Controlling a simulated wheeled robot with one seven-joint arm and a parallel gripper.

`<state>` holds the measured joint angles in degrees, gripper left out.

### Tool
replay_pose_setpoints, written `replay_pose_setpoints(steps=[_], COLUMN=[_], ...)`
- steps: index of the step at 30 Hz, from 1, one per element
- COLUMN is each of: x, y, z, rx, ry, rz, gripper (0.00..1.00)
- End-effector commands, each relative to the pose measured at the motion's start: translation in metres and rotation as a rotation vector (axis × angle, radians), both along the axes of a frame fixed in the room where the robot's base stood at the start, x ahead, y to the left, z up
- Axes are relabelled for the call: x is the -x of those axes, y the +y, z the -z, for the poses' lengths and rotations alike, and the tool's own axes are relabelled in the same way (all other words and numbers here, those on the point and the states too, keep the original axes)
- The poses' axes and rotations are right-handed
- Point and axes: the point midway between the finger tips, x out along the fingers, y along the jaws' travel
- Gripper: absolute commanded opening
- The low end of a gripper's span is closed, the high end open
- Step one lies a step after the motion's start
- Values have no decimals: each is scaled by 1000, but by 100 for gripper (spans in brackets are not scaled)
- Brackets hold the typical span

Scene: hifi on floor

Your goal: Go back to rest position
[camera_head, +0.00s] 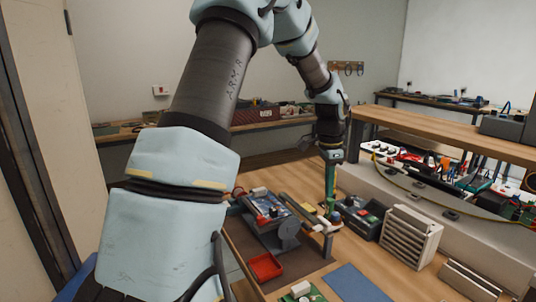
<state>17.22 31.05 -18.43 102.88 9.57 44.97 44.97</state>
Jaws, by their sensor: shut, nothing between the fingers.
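My arm reaches from the lower left, up over the top and down to the middle of the workbench (345,262). My gripper (331,208) hangs down at the arm's end, its narrow greenish fingers close together, shut and empty. It is small in this view. Its tips are over the bench, between a device with a dark top (268,208) on the left and a dark box with controls (359,217) on the right. I cannot tell whether the tips touch anything.
A slatted beige box (410,237) stands to the right. A wooden shelf (450,132) runs along the right, with cluttered tools below it. A wall is at the left.

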Motion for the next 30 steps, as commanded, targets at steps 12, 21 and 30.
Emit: replay_pose_setpoints(steps=[12, 21, 30], x=[121, 151, 151], y=[226, 251, 251], z=[-10, -6, -6], rx=[40, 67, 67], ry=[-47, -47, -47], rz=[-1164, -1370, -1370], gripper=[0, 0, 0])
